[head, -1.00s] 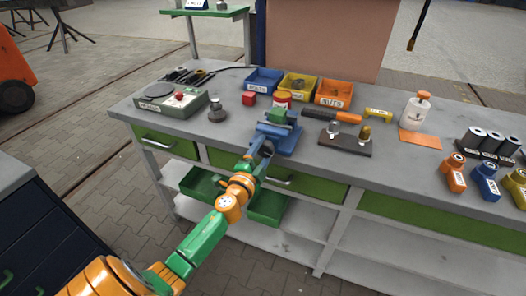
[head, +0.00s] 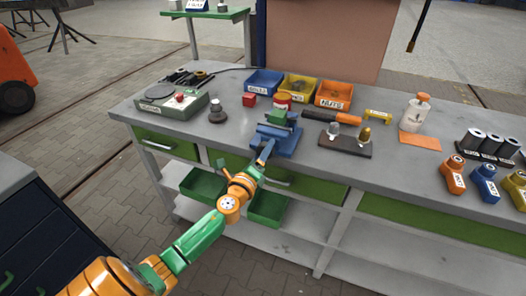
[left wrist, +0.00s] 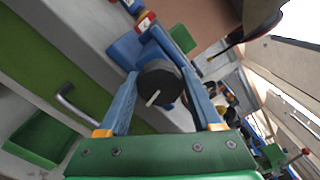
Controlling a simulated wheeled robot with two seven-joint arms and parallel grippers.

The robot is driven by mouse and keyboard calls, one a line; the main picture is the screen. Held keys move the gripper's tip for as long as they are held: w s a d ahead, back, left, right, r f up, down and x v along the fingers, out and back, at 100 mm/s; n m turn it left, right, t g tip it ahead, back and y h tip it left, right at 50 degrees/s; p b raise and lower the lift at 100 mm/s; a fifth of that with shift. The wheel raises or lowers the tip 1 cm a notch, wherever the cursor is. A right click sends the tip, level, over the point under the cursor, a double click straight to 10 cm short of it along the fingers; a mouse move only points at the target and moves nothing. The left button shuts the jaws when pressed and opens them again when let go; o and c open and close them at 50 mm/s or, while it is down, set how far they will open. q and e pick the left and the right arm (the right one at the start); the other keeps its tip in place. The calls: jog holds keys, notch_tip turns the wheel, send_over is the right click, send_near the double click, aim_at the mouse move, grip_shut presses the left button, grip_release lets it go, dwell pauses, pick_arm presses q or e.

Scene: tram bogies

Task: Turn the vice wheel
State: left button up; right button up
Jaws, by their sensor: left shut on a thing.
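The blue vice (head: 284,137) stands at the front edge of the grey workbench (head: 225,135), with a green piece (head: 278,118) at its jaws. My left gripper (head: 266,152) is at the vice's front, reaching in from the lower left. In the left wrist view the black vice wheel (left wrist: 160,84), with a pale mark on its face, sits between the two blue fingers of my left gripper (left wrist: 157,80). The gripper is shut on the wheel. In the head view the wheel is mostly hidden by the gripper. My right gripper is not in view.
Blue, yellow and orange bins (head: 333,95) stand behind the vice. A dark plate with two fittings (head: 345,144) is close on the right. Green drawers (head: 305,186) lie below.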

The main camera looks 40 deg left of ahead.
pick_arm(q)
jog(key=m, duration=0.4)
jog(key=shift+m+p, duration=0.3)
jog(key=shift+m, duration=0.1)
jog(key=shift+m, duration=0.3)
jog(key=o, duration=1.4)
jog(key=v, duration=0.7)
